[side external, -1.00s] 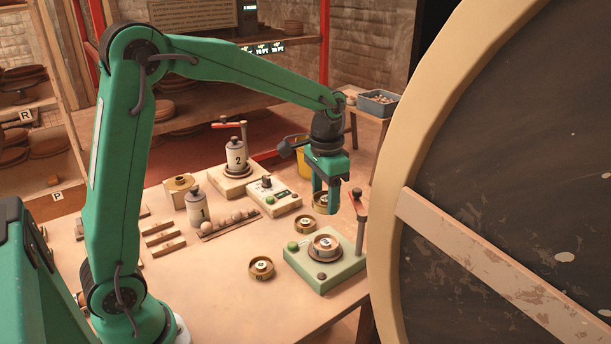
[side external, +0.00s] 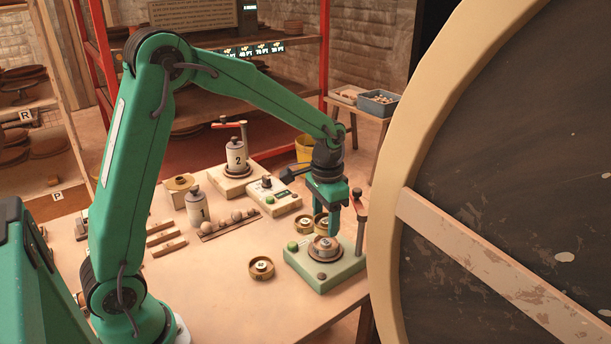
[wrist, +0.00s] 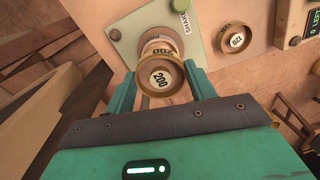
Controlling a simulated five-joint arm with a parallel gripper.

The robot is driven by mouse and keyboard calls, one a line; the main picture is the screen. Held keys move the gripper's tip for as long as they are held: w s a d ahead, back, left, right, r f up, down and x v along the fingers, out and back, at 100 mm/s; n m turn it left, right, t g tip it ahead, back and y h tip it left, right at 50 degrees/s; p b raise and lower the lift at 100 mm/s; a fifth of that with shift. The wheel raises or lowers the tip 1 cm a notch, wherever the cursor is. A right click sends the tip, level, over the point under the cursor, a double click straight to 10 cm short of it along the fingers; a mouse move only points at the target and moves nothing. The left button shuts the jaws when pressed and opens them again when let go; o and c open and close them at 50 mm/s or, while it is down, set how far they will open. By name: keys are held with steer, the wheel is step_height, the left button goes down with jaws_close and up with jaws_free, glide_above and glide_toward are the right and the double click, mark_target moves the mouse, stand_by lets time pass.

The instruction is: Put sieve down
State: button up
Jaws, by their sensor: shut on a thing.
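My gripper (wrist: 161,82) is shut on a brass sieve with a 200 label on its pale face (wrist: 160,75). In the side view my gripper (side external: 331,232) points straight down and the held sieve (side external: 321,222) is beside its fingers, partly hidden. Another sieve (side external: 323,246) sits on the pale green shaker (side external: 338,272), just below the held one. I cannot tell whether the two touch. The shaker plate also shows in the wrist view (wrist: 127,34).
Loose sieves lie on the table, one behind the shaker (side external: 304,224) and one to its left (side external: 261,268). A control box (side external: 274,196) and numbered canisters stand further back. A huge wheel fills the right side.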

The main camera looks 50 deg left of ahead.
mark_target(325, 221)
steer(key=shift+f, duration=1.9)
steer(key=o, duration=1)
steer(key=shift+f, duration=0.1)
step_height(325, 221, up, 12)
steer(key=shift+f, duration=0.15)
steer(key=shift+r, duration=0.3)
